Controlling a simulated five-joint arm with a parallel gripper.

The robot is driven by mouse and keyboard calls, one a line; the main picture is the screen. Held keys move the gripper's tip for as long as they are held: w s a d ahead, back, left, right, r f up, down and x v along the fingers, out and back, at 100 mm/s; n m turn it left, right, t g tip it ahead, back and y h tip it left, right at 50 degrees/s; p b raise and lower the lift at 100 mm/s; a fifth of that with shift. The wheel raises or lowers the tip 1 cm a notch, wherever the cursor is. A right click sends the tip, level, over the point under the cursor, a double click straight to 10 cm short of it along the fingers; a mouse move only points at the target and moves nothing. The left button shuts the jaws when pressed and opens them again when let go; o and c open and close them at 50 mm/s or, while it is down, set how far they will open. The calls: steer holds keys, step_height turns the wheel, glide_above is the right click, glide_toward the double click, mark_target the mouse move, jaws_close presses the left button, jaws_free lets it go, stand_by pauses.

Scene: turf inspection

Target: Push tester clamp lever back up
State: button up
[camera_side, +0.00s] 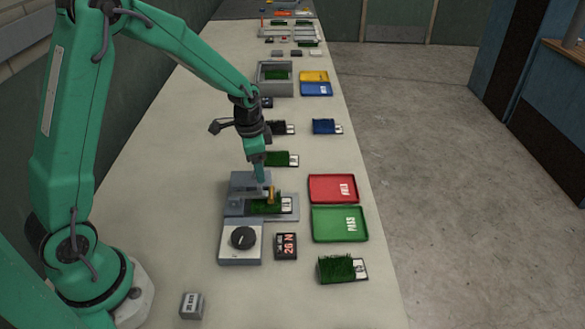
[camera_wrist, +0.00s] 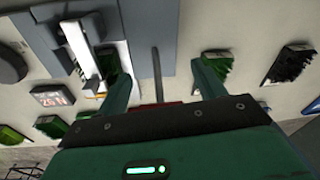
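The grey tester (camera_side: 236,207) stands on the bench below my gripper (camera_side: 262,178). A green turf sample with a white label (camera_side: 270,207) lies on it, with a brass-coloured part above the turf. In the wrist view the tester's grey body (camera_wrist: 150,25) is at the top. A thin dark rod (camera_wrist: 157,72), which looks like the clamp lever, runs from it between the two green fingers of my gripper (camera_wrist: 164,82). The fingers are apart and hold nothing. Whether either finger touches the rod I cannot tell. In the side view the gripper hides the lever.
A dial box (camera_side: 240,243) and a small red-digit display (camera_side: 286,246) are in front of the tester. A red tray (camera_side: 333,188) and a green PASS tray (camera_side: 340,224) lie to its right. Turf samples (camera_side: 335,269) lie around. The bench to the tester's left is clear.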

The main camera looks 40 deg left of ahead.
steer(key=shift+r, duration=0.15)
steer(key=r, duration=0.6)
steer(key=shift+s+r, duration=0.1)
steer(key=shift+s, duration=0.2)
steer(key=shift+s+r, duration=0.15)
steer(key=shift+r, duration=0.5)
steer(key=shift+d+r, duration=0.1)
